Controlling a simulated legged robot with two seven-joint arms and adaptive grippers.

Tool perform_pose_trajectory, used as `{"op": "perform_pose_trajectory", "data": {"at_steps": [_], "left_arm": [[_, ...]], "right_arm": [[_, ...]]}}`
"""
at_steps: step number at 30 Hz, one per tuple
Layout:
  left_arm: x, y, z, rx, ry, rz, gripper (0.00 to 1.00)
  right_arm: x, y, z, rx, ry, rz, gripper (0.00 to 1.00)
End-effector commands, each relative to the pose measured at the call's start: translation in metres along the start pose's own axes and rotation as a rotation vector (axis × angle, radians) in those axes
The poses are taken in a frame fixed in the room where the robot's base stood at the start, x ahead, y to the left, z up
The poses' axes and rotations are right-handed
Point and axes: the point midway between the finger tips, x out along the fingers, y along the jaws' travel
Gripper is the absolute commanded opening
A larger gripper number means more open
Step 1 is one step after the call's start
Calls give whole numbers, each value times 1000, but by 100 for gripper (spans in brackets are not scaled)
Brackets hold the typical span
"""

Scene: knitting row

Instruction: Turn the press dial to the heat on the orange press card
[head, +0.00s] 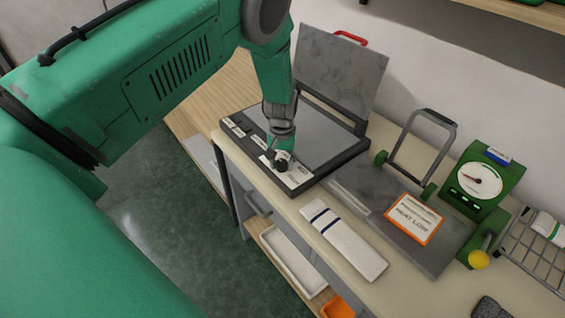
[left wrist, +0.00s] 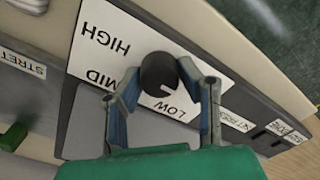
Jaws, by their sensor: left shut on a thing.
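The press (head: 322,128) stands open on the bench with its grey lid (head: 340,70) raised. Its black dial (left wrist: 159,73) sits on a white plate marked HIGH, MID and LOW (left wrist: 108,48). My left gripper (head: 281,157) reaches down to the press's front corner. In the left wrist view its two fingers (left wrist: 160,80) are shut around the dial, one on each side. I cannot tell clearly which mark the dial points to. The orange-edged press card (head: 414,219) lies on a grey board to the right and appears to read HEAT LOW. My right gripper is not in view.
A folded white cloth with dark stripes (head: 343,240) lies in front of the press. A green dial scale (head: 482,180), a wire rack (head: 530,245) and a green-footed metal frame (head: 422,150) stand to the right. A white tray (head: 293,262) sits below the bench.

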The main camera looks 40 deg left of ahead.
Motion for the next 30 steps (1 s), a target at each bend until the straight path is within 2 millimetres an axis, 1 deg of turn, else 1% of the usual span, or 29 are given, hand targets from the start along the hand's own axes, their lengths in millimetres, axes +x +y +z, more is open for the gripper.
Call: {"op": "perform_pose_trajectory", "data": {"at_steps": [5, 11, 30], "left_arm": [[0, 1, 0, 59, -2, 3, 3], [1, 0, 1, 194, -3, 3, 3], [0, -1, 1, 774, -2, 1, 3]], "right_arm": [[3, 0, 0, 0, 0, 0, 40], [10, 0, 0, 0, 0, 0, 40], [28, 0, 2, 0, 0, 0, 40]]}}
